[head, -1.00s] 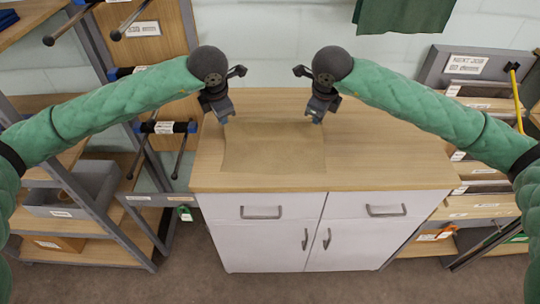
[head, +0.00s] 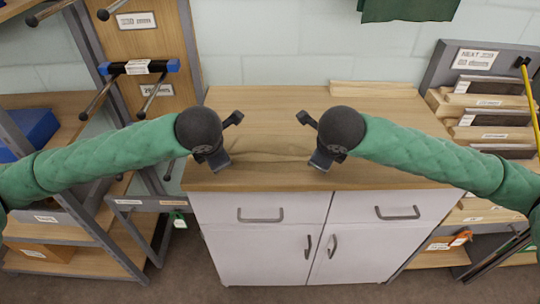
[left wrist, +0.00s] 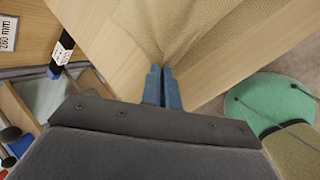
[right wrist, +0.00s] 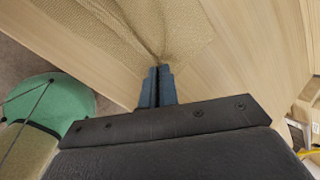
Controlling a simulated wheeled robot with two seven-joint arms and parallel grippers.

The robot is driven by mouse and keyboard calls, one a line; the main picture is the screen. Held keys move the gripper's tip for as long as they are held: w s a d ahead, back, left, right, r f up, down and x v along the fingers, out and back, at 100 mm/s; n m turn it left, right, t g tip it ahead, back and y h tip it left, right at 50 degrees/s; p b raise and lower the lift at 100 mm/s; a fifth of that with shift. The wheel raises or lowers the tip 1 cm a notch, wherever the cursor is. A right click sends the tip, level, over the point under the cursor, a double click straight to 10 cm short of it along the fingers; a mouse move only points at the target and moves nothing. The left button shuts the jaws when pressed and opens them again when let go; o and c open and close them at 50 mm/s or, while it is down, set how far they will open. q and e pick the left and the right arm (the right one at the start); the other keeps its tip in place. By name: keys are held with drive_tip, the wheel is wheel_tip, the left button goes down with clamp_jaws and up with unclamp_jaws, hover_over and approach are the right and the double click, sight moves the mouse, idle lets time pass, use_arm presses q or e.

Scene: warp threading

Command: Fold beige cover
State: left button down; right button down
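The beige cover (head: 268,143) lies near the front of the wooden cabinet top, between my grippers. It looks rumpled, and its colour nearly matches the wood. My left gripper (head: 222,166) is low at the front edge; in the left wrist view its blue fingers (left wrist: 161,70) are together on a corner of the cover (left wrist: 185,25), with creases fanning out. My right gripper (head: 318,166) is opposite, also at the front edge; in the right wrist view its fingers (right wrist: 157,70) pinch another corner of the cover (right wrist: 150,30). My arms partly hide the cover in the head view.
The cabinet top (head: 380,145) is clear at the right and back, apart from a thin wooden strip (head: 375,88) at the back. A shelf rack (head: 130,230) stands at left. A labelled rack of boards (head: 485,115) stands at right.

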idle(0.3)
use_arm(q)
drive_tip(key=c, duration=1.4)
unclamp_jaws()
use_arm(e)
drive_tip(key=c, duration=1.4)
unclamp_jaws()
use_arm(q)
drive_tip(key=shift+o, duration=0.4)
drive_tip(key=shift+s, duration=0.1)
use_arm(e)
drive_tip(key=shift+o, duration=0.4)
drive_tip(key=shift+s, duration=0.1)
use_arm(q)
drive_tip(key=shift+f, duration=0.1)
use_arm(e)
drive_tip(key=shift+f, duration=0.1)
